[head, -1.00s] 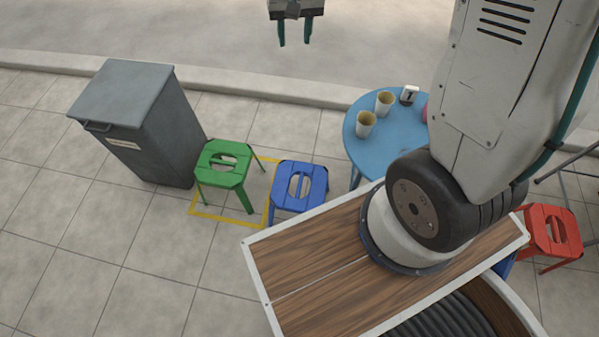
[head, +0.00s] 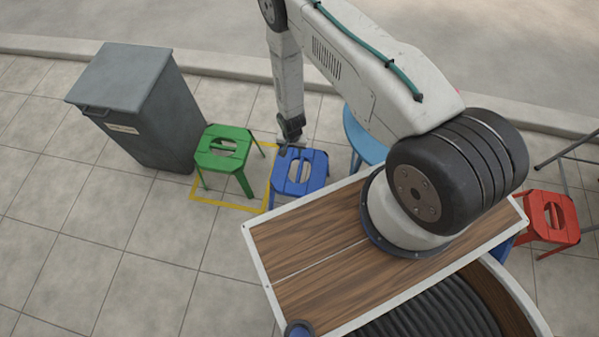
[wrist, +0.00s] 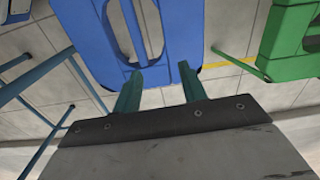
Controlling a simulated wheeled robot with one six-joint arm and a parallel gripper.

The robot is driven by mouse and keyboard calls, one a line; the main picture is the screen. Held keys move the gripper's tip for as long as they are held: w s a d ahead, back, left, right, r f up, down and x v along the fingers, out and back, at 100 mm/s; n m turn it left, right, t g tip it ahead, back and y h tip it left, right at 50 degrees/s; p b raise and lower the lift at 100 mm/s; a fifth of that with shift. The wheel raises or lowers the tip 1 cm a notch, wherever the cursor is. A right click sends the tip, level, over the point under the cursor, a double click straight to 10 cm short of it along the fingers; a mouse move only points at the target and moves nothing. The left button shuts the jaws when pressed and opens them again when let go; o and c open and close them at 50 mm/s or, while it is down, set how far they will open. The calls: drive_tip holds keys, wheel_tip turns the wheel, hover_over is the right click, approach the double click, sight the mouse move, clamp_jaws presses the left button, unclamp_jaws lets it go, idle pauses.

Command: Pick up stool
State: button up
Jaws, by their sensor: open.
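A blue stool (head: 300,174) with a slotted seat stands upright on the tiles in the head view. A green stool (head: 223,152) stands to its left, inside a yellow floor marking. A red stool (head: 551,218) stands at the far right. My gripper (head: 290,146) is at the far edge of the blue stool. In the wrist view my gripper (wrist: 158,85) is open, its two teal fingers pointing at the edge of the blue stool's seat (wrist: 182,32). Whether they touch it I cannot tell. Part of the green stool (wrist: 288,42) shows at the right there.
A grey bin (head: 135,105) stands left of the green stool. A blue round table (head: 360,140) is mostly hidden behind my arm. The yellow marking (head: 222,206) lies on the floor. Tiles at the lower left are clear.

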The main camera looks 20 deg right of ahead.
sight(300, 173)
drive_tip(key=s+f, duration=0.1)
drive_tip(key=f, duration=0.3)
drive_tip(key=s+f, duration=0.2)
drive_tip(key=f, duration=0.3)
drive_tip(key=s+d+f, duration=0.1)
drive_tip(key=f, duration=0.3)
drive_tip(key=shift+s+f, duration=0.35)
drive_tip(key=shift+f, duration=0.05)
clamp_jaws()
